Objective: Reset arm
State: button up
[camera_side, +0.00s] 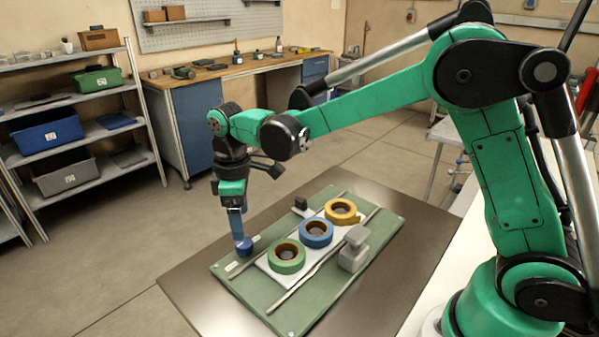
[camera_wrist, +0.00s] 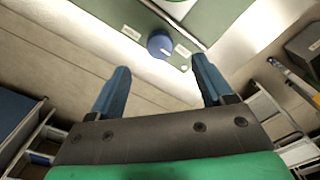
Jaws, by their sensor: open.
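My gripper (camera_side: 239,234) points down over the left corner of a green board (camera_side: 388,226). In the wrist view its two blue fingers (camera_wrist: 160,64) are spread apart with nothing between them. A blue round knob (camera_side: 246,248) on the board is just by the fingertips in the side view; in the wrist view the knob (camera_wrist: 160,44) lies beyond them. Contact cannot be told. A green tape reel (camera_side: 287,267), a blue tape reel (camera_side: 316,243) and a yellow tape reel (camera_side: 342,220) lie flat in a row on a pale strip, away from my gripper.
A grey stepped block (camera_side: 353,258) stands right of the reels, and a small dark block (camera_side: 300,203) sits behind them. Thin rails run along the reel row. The brown table (camera_side: 190,290) is bare around the board. Shelves with bins (camera_side: 46,134) and a workbench (camera_side: 240,66) stand farther back.

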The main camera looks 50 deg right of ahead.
jog(key=shift+r, duration=0.1)
jog(key=shift+s+d+r, duration=0.2)
jog(key=shift+r, duration=0.1)
jog(key=s+d+r+m+t, duration=0.2)
jog(key=s+d+m+t, duration=0.1)
jog(key=s+m, duration=0.1)
jog(key=s+d+r+m+t, duration=0.3)
jog(key=s+m+t, duration=0.1)
jog(key=s, duration=0.3)
jog(key=shift+s+r+m, duration=0.15)
jog(key=shift+s+m, duration=0.15)
jog(key=shift+m, duration=0.2)
